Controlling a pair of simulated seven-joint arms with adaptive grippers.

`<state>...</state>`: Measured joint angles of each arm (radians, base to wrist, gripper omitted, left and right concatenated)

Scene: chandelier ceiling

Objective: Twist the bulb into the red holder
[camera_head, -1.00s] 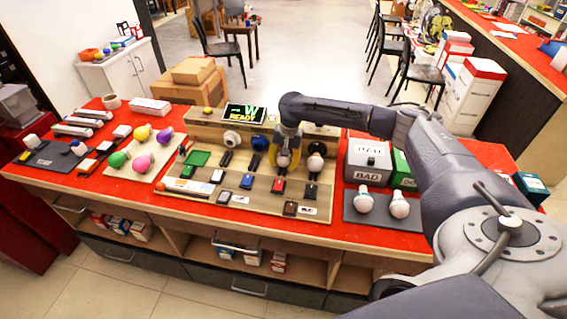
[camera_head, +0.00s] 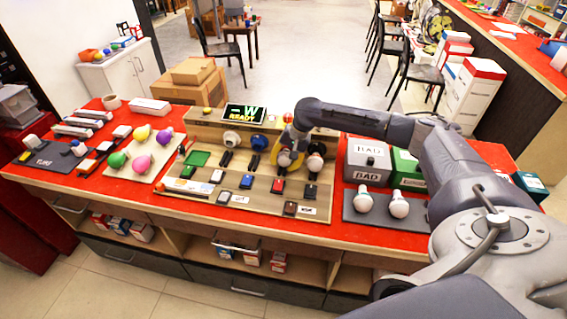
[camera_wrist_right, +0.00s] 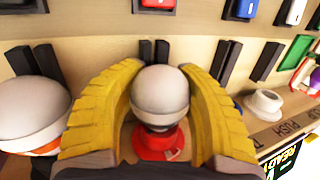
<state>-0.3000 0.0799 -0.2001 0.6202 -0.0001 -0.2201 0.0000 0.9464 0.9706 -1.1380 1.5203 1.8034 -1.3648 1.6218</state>
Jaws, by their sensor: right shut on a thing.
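A white round bulb (camera_wrist_right: 160,92) sits between the yellow fingers of my right gripper (camera_wrist_right: 160,108) in the wrist view. The gripper is shut on it. The red holder (camera_wrist_right: 159,143) shows directly behind the bulb's dark neck, in line with it. I cannot tell how deep the bulb sits in the holder. In the head view my right gripper (camera_head: 290,158) is at the upright back part of the wooden board, and its fingers mostly cover bulb and holder. My left gripper is not in view.
Another white bulb (camera_wrist_right: 30,112) is close to the left finger in the wrist view, and a white empty holder (camera_wrist_right: 264,103) is to the right. In the head view, two loose bulbs (camera_head: 398,206) lie on a dark mat, with a grey BAD box (camera_head: 367,163) behind. Switches cover the board's front.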

